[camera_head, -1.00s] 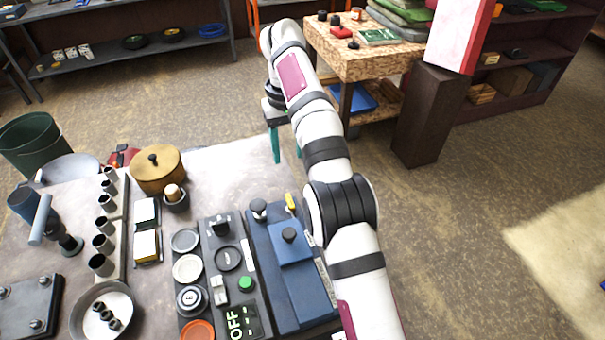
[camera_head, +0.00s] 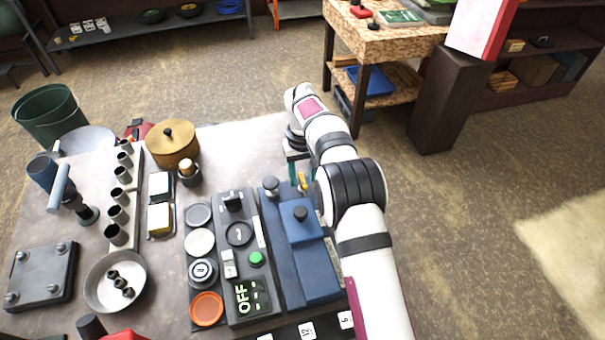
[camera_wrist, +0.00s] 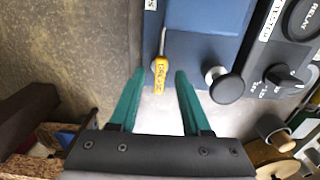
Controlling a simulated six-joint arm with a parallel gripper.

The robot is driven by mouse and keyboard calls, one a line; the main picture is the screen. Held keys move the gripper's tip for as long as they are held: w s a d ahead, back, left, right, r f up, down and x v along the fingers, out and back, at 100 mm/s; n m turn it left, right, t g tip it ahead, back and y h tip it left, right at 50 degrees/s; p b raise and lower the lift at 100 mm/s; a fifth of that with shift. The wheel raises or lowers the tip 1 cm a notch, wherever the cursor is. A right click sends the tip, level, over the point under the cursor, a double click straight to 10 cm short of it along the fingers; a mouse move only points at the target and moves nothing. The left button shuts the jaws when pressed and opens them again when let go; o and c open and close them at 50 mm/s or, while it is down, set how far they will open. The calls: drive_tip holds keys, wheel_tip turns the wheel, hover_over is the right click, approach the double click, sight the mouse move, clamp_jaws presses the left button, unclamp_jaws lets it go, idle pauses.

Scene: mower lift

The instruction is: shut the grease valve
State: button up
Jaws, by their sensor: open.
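The grease valve is a small lever with a yellow, lettered grip (camera_wrist: 160,76) on a thin metal stem, at the edge of the blue unit (camera_wrist: 205,62). In the wrist view the grip points down the picture, toward my gripper. My gripper (camera_wrist: 159,88) is open, with its teal fingers one on each side of the grip in that view. I cannot tell whether they are level with it in depth, and no contact shows. In the head view the yellow grip (camera_head: 302,182) shows close by my gripper (camera_head: 300,172), partly covered by my arm.
A dark round knob (camera_wrist: 226,86) stands close to the right finger in the wrist view. A grey control panel (camera_head: 238,262) with a green button lies left of the blue unit. A brass lidded pot (camera_head: 173,146) stands farther left. Bare bench shows behind the blue unit.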

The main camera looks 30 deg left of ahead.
clamp_jaws()
idle(0.4)
drive_tip(key=m, duration=0.5)
drive_tip(key=shift+r, duration=0.1)
drive_tip(key=m, duration=0.8)
drive_tip(key=shift+m, duration=2.4)
